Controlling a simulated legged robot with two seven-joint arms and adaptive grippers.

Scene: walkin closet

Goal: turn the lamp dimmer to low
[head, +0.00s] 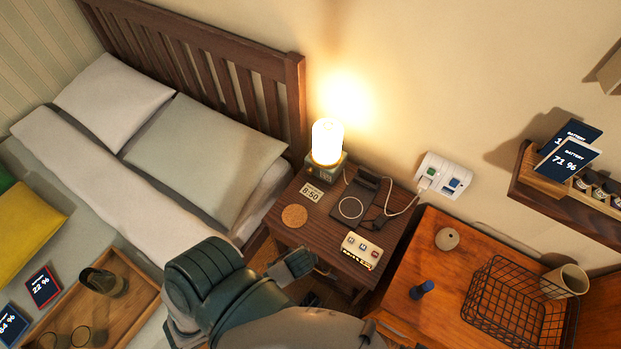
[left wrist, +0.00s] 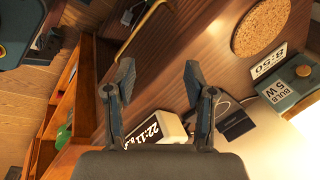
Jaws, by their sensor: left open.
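The lamp (head: 327,142) glows brightly on the nightstand (head: 335,215), against the wall. Its greenish base (head: 325,172) shows in the left wrist view as a grey-green block (left wrist: 288,88) marked "BULB 5 W". My right gripper is not in view.
The nightstand holds a cork coaster (head: 294,215), an "8:50" card (head: 311,192), a dark charging pad (head: 352,206) and a cream clock-like box (head: 361,251). A wall panel (head: 444,176) is behind. An orange cabinet (head: 425,260) with a wire basket (head: 515,305) stands right; the bed is left.

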